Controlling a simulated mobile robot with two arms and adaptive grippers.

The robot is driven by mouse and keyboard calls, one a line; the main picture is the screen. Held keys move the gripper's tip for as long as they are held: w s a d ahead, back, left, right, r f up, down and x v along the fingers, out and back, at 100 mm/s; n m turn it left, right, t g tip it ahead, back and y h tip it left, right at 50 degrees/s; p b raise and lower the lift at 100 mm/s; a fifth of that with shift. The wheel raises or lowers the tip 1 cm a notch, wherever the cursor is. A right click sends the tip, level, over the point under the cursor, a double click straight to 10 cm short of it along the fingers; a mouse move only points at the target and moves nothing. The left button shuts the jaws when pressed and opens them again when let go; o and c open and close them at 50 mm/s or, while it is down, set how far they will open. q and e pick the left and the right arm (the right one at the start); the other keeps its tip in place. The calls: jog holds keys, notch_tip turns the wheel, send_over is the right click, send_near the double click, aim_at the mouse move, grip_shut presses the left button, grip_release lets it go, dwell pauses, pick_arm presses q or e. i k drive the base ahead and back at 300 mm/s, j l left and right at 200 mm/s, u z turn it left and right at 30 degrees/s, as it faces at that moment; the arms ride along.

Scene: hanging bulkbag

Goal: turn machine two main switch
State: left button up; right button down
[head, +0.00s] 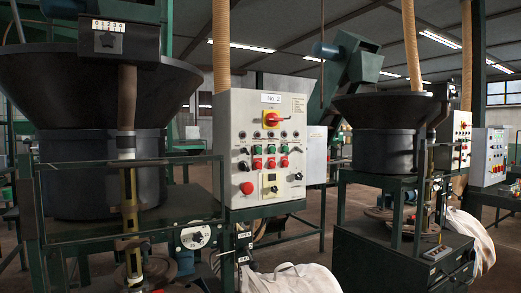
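A light grey control box (304,117) labelled "No. 2" stands in the middle of the head view. Its main switch (271,119), a red rotary handle on a yellow plate, sits near the top under the label. The handle appears to lie roughly sideways, with its exact angle too small to tell. Below it are rows of small knobs and green and red buttons, then a large red round button (247,188) at the lower left and a dark selector on a yellow plate (270,185). Neither of my grippers is in view.
A big black hopper (95,90) on a dark green frame (95,235) stands close at the left. Another hopper machine (375,130) stands at the right, with more control boxes (488,157) behind. White bags (292,279) lie low in front. Floor shows between the machines.

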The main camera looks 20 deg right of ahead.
aim_at(272, 119)
jog(key=l+z, duration=0.2)
jog(key=z, duration=0.55)
